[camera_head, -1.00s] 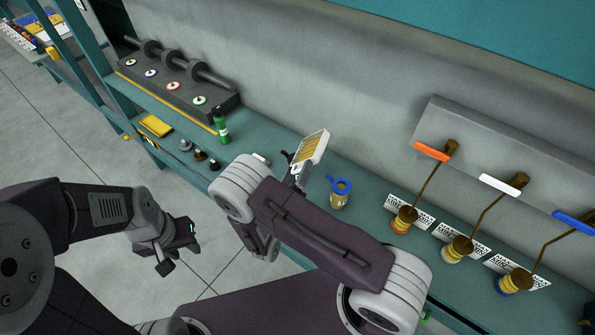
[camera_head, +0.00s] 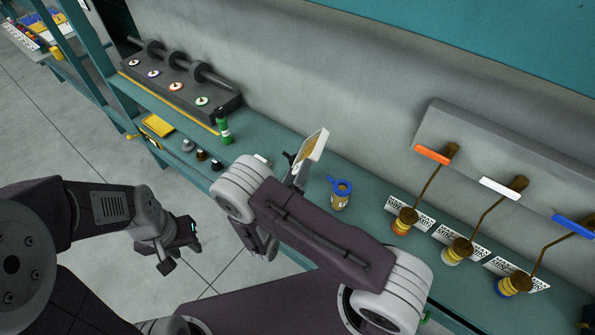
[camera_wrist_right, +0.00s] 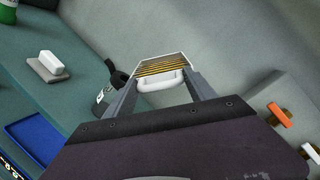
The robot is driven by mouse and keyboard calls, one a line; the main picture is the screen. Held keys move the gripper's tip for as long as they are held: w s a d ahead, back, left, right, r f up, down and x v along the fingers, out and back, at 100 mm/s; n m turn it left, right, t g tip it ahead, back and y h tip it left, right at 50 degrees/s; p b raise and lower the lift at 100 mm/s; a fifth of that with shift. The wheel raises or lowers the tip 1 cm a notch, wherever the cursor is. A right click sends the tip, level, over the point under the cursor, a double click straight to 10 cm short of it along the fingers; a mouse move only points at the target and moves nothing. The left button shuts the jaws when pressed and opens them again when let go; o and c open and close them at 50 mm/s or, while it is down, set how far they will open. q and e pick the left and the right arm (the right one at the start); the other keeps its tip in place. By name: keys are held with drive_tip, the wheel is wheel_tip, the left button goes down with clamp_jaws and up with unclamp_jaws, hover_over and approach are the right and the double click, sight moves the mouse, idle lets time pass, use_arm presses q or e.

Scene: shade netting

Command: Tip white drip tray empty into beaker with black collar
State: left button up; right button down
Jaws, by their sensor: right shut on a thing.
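The white drip tray (camera_head: 313,146) is held up above the bench in the head view, tilted, with a yellow-brown patch on its face. In the right wrist view the tray (camera_wrist_right: 162,58) shows yellow and dark stripes inside, and its white handle (camera_wrist_right: 161,83) is between my fingers. My right gripper (camera_wrist_right: 160,88) is shut on that handle. A grey beaker with a black collar (camera_wrist_right: 103,98) stands just left of the tray in the wrist view, partly hidden by my finger. In the head view it is mostly hidden. My left gripper (camera_head: 182,250) is open and empty over the floor.
A beaker with a blue collar (camera_head: 341,196) stands on the bench right of the tray. A green bottle (camera_head: 224,130) and several small knobs are to the left. Levers with orange (camera_head: 432,155), white and blue handles are at right. A blue tray (camera_wrist_right: 38,130) shows in the wrist view.

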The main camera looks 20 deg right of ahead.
drive_tip(key=shift+w+a+r+n+p, duration=0.2)
drive_tip(key=shift+a+n+p, duration=0.1)
drive_tip(key=shift+n, duration=0.45)
drive_tip(key=shift+w+a+r+n+p, duration=0.15)
drive_tip(key=shift+a+r+n+p, duration=0.1)
drive_tip(key=shift+n, duration=0.55)
drive_tip(key=shift+w+a+r+n+p, duration=0.2)
drive_tip(key=shift+n+p, duration=0.1)
drive_tip(key=shift+n, duration=0.45)
drive_tip(key=shift+w+a+n, duration=0.15)
drive_tip(key=shift+a+n, duration=0.1)
drive_tip(key=shift+n, duration=0.35)
drive_tip(key=shift+w+a+n, duration=0.15)
drive_tip(key=shift+a+n, duration=0.05)
drive_tip(key=shift+n, duration=0.4)
drive_tip(key=shift+w+a+n+p, duration=0.15)
drive_tip(key=shift+w+a+n, duration=0.05)
drive_tip(key=shift+n, duration=0.4)
drive_tip(key=shift+w+a+n+p, duration=0.15)
drive_tip(key=shift+a+n, duration=0.05)
drive_tip(key=shift+n, duration=0.4)
idle(3.3)
